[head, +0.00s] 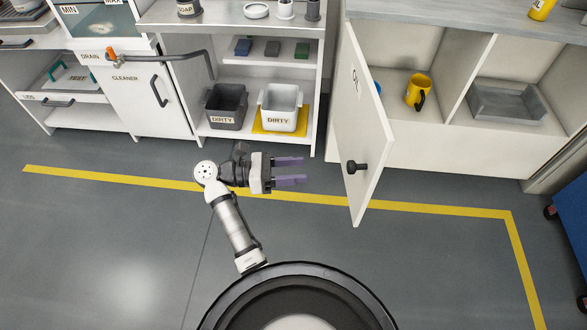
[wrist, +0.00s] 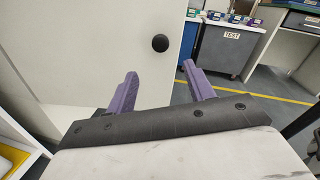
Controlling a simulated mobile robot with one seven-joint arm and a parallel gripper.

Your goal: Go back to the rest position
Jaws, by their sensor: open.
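My gripper (head: 290,170) is open and empty, with two purple fingers pointing right in the head view. It is over the grey floor, in front of the shelf unit and left of the open white cabinet door (head: 352,115). A gap shows between the fingers and the door's black knob (head: 356,167). In the wrist view my gripper (wrist: 160,90) shows both purple fingers spread apart, with the white door (wrist: 95,40) and its black knob (wrist: 160,43) beyond them.
The open cabinet holds a yellow mug (head: 417,92) and a grey tray (head: 508,103). A black-handled cleaner door (head: 145,95) is at left. The floor between my base and the yellow line (head: 420,206) is clear.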

